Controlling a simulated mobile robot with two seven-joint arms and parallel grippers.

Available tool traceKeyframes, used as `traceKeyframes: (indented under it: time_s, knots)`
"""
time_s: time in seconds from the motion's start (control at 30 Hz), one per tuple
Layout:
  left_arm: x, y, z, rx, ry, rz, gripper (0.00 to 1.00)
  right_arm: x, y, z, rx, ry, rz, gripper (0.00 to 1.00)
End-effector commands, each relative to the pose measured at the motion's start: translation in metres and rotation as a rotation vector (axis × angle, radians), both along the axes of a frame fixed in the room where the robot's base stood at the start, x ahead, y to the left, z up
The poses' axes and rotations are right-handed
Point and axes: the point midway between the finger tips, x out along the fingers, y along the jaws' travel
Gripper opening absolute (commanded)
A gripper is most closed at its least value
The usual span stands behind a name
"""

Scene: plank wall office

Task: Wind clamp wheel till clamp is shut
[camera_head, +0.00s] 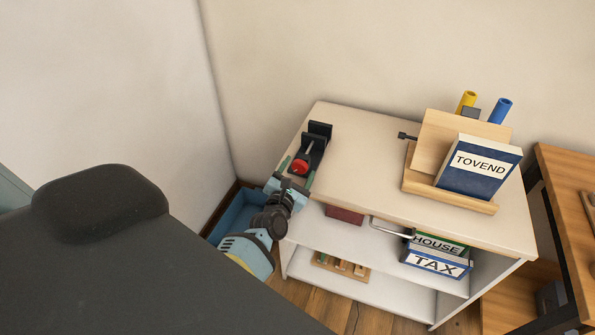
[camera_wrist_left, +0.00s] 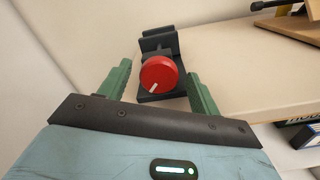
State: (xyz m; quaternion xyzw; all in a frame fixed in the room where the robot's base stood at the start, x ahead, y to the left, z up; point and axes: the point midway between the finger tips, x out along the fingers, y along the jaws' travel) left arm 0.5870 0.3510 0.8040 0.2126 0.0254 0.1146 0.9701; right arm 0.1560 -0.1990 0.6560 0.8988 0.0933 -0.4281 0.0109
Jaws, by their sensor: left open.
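The clamp (camera_head: 318,141) is a black vise-like device at the left end of the white shelf top. Its red wheel (camera_head: 299,167) faces my left arm. In the left wrist view the red wheel (camera_wrist_left: 159,73) has a white mark at its lower left and sits in front of the black clamp (camera_wrist_left: 160,42). My left gripper (camera_head: 296,173) is open, its green fingers (camera_wrist_left: 160,84) spread to either side of the wheel with gaps showing. I cannot tell how wide the clamp jaws stand apart. My right gripper is not in view.
A wooden holder (camera_head: 450,194) with a blue TOVEND binder (camera_head: 478,168) stands at the right of the white shelf unit (camera_head: 368,133). HOUSE and TAX binders (camera_head: 435,263) lie on the shelf below. A blue bin (camera_head: 236,215) is on the floor left of the unit. The middle top is clear.

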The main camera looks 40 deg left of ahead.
Motion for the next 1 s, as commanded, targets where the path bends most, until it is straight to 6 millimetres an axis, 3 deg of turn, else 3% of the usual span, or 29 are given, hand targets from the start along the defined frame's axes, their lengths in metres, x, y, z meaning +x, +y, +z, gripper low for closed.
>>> traceKeyframes:
  time_s: [0.17,0.6,1.0]
  knots:
    - [-0.007,-0.002,-0.001,0.000,0.001,0.000,0.63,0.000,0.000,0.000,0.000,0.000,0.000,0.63]
    - [-0.067,-0.016,-0.001,0.000,0.001,0.000,0.63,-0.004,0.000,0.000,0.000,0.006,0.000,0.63]
    - [-0.076,-0.018,0.000,0.000,-0.001,0.000,0.63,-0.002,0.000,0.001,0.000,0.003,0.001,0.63]
